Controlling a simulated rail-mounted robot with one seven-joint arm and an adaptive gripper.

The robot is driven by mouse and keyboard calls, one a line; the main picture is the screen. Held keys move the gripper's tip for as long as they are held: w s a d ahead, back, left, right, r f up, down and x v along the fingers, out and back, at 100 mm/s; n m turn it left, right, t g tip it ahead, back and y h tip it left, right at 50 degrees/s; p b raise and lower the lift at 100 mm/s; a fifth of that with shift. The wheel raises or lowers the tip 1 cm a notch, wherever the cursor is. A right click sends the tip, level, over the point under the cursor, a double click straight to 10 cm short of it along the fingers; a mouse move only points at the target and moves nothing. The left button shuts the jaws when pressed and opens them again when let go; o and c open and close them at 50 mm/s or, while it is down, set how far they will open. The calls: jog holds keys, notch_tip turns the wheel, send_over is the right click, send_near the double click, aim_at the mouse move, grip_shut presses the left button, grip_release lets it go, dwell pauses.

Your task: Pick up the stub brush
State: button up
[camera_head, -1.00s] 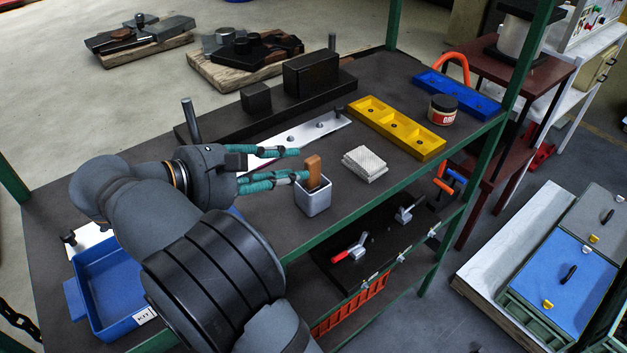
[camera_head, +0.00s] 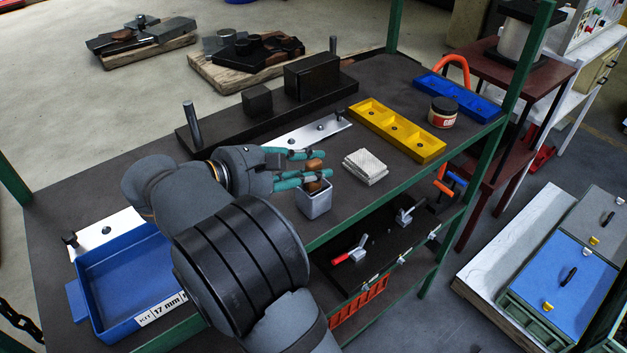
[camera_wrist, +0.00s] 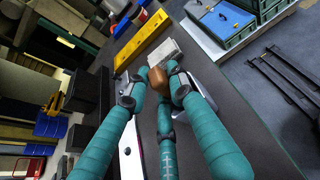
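The stub brush shows as a brown wooden handle (camera_head: 315,164) standing up from a small grey square cup (camera_head: 315,202). Its lower end is hidden inside the cup. My gripper (camera_head: 323,163) reaches in from the left just above the cup, with its teal fingers on either side of the handle. In the wrist view, the brown handle (camera_wrist: 157,90) is between the spread fingertips of my gripper (camera_wrist: 158,76). The fingers look open; whether any of them touches the handle, I cannot tell.
A white stack of pads (camera_head: 365,167) lies right of the cup. A yellow tray (camera_head: 427,147), a blue tray (camera_head: 480,101) and a jar (camera_head: 443,111) are farther right. Black blocks (camera_head: 312,74) stand behind. A blue bin (camera_head: 88,300) sits at the front left.

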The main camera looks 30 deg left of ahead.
grip_shut()
jog(key=shift+r, duration=0.1)
notch_tip(320, 180, up, 10)
jog(key=shift+f+p, duration=0.1)
jog(key=shift+p, duration=0.5)
jog(key=shift+o, duration=0.6)
grip_release()
grip_shut()
